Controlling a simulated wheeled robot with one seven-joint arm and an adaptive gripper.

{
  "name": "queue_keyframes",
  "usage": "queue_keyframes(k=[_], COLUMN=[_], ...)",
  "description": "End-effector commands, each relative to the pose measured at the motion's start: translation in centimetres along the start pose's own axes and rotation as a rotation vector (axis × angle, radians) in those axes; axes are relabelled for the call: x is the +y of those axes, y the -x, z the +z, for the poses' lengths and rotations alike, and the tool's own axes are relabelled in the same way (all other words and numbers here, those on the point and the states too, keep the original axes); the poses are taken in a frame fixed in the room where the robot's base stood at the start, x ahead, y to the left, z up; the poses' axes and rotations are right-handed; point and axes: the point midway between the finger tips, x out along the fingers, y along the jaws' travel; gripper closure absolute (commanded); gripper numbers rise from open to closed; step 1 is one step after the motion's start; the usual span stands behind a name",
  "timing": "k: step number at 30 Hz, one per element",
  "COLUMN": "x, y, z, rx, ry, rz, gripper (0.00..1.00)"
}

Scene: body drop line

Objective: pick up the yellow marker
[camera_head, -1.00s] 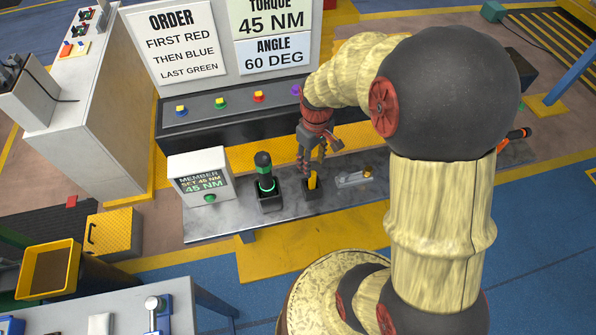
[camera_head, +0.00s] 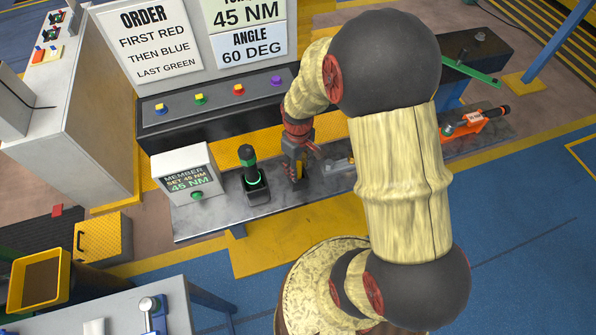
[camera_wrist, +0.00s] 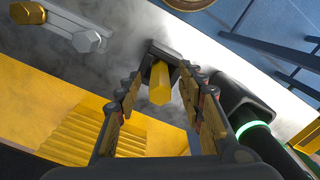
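The yellow marker (camera_wrist: 160,84) stands in a small dark holder (camera_wrist: 163,50) on the grey bench, seen from above in the wrist view. My gripper (camera_wrist: 156,92) is open, with one finger on each side of the marker and a visible gap to each. In the head view my gripper (camera_head: 296,168) points down over the bench. The marker (camera_head: 299,172) is mostly hidden there behind the fingers.
A black tool with a green ring (camera_head: 249,168) stands close left of my gripper. Left of it is a white torque display box (camera_head: 184,172). A metal fitting (camera_head: 340,165) lies to the right. An orange-and-black tool (camera_head: 481,118) lies farther right on the bench.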

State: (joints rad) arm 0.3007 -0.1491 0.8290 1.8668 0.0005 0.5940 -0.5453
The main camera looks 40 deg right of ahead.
Motion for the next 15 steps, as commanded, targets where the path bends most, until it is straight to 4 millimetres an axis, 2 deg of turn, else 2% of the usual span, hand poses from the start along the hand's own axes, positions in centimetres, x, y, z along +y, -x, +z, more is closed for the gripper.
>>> queue_keyframes(k=[3, 15], x=[0.00, -0.01], y=[0.02, 0.03], z=[0.00, 0.02], rx=[0.000, -0.001], ry=[0.000, 0.000], rz=[0.000, 0.000], gripper=[0.62, 0.85])
